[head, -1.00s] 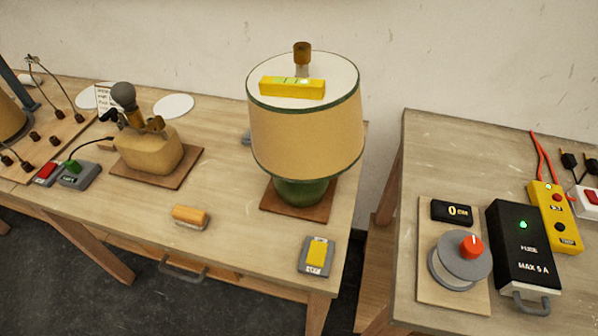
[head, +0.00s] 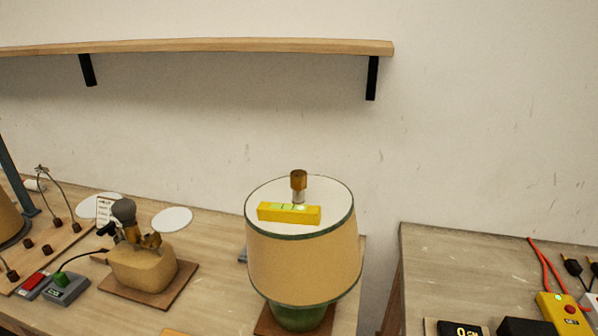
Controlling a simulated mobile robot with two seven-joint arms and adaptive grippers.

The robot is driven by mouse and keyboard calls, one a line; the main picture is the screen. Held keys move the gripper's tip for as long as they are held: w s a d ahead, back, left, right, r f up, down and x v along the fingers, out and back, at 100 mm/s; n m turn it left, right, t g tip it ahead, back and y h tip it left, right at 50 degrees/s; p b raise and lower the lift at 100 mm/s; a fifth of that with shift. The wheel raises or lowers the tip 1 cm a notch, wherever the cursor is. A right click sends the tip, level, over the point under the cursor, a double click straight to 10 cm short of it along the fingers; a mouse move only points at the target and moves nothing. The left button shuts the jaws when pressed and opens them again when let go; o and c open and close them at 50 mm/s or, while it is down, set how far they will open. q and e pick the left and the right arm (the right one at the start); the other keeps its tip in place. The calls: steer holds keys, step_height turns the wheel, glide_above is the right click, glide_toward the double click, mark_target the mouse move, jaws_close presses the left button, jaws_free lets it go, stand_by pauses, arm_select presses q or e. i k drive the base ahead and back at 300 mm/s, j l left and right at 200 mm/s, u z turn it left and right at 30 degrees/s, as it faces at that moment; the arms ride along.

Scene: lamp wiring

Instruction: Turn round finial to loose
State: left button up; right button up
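The round finial (head: 298,180) is a brown knob on a pale metal stem. It stands upright at the top middle of the lampshade (head: 304,262), which is tan with dark green edging and a white top. A yellow spirit level (head: 289,213) lies on the white top in front of the finial. Neither of my grippers is in view.
A wall shelf (head: 200,46) on black brackets runs above the table. A second lamp body (head: 143,267) with a bare socket stands on a board to the left. A separate table (head: 440,270) at the right holds a yellow box (head: 563,313). A gap separates the tables.

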mark_target(298, 177)
steer(key=j+z, duration=0.25)
steer(key=z, duration=0.2)
steer(key=k+j+z, duration=0.2)
steer(key=z, duration=0.25)
steer(key=k+j+z, duration=0.15)
steer(key=z, duration=0.3)
steer(key=j, duration=0.1)
